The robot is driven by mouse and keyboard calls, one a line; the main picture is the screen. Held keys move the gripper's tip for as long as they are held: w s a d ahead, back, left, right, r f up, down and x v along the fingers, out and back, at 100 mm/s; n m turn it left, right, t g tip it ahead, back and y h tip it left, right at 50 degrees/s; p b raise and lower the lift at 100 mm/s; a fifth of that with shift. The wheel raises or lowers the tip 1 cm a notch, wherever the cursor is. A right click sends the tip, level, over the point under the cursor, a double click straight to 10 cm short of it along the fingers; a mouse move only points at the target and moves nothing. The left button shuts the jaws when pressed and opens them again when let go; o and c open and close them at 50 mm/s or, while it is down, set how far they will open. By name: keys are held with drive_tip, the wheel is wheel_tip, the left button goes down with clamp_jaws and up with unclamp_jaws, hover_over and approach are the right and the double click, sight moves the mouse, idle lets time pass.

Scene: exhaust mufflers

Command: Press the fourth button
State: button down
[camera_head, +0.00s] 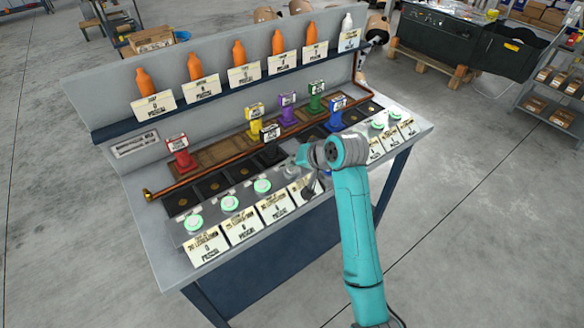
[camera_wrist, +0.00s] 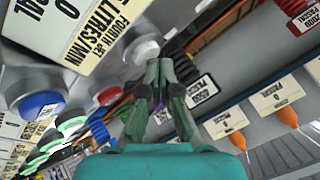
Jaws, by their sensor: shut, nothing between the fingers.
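The fourth button is a pale white round cap in the wrist view (camera_wrist: 142,50), beside a card reading "FOURTH JET LITRES/MIN" (camera_wrist: 75,35). In the head view the button (camera_head: 291,171) is pale and partly hidden by my gripper. My gripper (camera_head: 301,158) is over the front row of the console, right by this button. In the wrist view my gripper (camera_wrist: 160,68) is shut and empty, its tips close to the cap. I cannot tell whether they touch it. Green-lit buttons (camera_head: 262,186) stand to the left in the head view.
Coloured valves, such as the red one (camera_head: 180,153) and the yellow one (camera_head: 255,126), stand behind the row along a copper pipe (camera_head: 222,163). Orange bottles (camera_head: 278,42) stand on the back shelf. More green buttons (camera_head: 376,124) are on the right. Open floor surrounds the console.

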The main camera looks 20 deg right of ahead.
sight(294, 169)
drive_tip(key=shift+r, duration=0.5)
drive_tip(key=shift+r, duration=2.5)
idle(1.8)
